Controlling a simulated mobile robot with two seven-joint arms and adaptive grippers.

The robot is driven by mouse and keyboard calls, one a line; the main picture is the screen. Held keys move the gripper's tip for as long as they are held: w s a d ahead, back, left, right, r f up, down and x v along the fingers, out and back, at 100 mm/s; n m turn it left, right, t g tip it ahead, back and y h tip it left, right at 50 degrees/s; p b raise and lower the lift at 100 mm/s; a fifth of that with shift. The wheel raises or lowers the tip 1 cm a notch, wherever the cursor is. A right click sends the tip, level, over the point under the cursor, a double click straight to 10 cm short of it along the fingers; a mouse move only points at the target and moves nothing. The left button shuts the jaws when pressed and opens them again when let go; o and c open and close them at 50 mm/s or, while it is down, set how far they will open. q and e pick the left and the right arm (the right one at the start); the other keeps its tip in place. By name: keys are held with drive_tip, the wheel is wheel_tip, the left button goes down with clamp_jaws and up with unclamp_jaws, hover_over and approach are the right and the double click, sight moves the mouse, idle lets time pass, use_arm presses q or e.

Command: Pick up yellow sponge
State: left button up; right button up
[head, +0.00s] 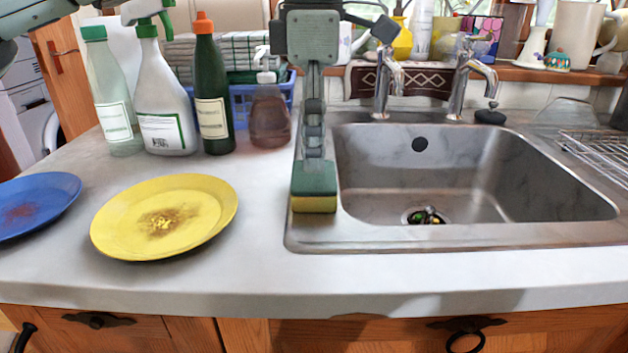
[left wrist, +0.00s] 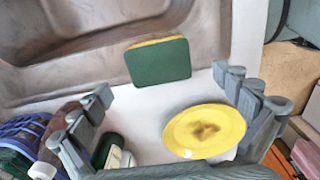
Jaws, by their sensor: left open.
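The sponge (head: 314,204) has a dark green top and a yellow underside. It lies on the sink's left rim, by the basin. In the left wrist view the sponge (left wrist: 159,62) shows its green face beyond the fingertips, roughly between the two fingers. My left gripper (head: 314,150) points down just behind and above the sponge in the head view. It also shows in the left wrist view (left wrist: 164,82), with its fingers spread wide and nothing between them. My right gripper is not in view.
A yellow plate (head: 200,215) and a blue plate (head: 50,190) with brown stains lie left of the sponge. A soap dispenser (head: 270,115), a green bottle (head: 212,100) and a spray bottle (head: 162,95) stand behind them. The sink basin (head: 480,180) is on the right.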

sight(314, 174)
use_arm(q)
drive_tip(key=shift+f, duration=1.85)
drive_tip(key=c, duration=0.8)
drive_tip(key=shift+r, duration=0.1)
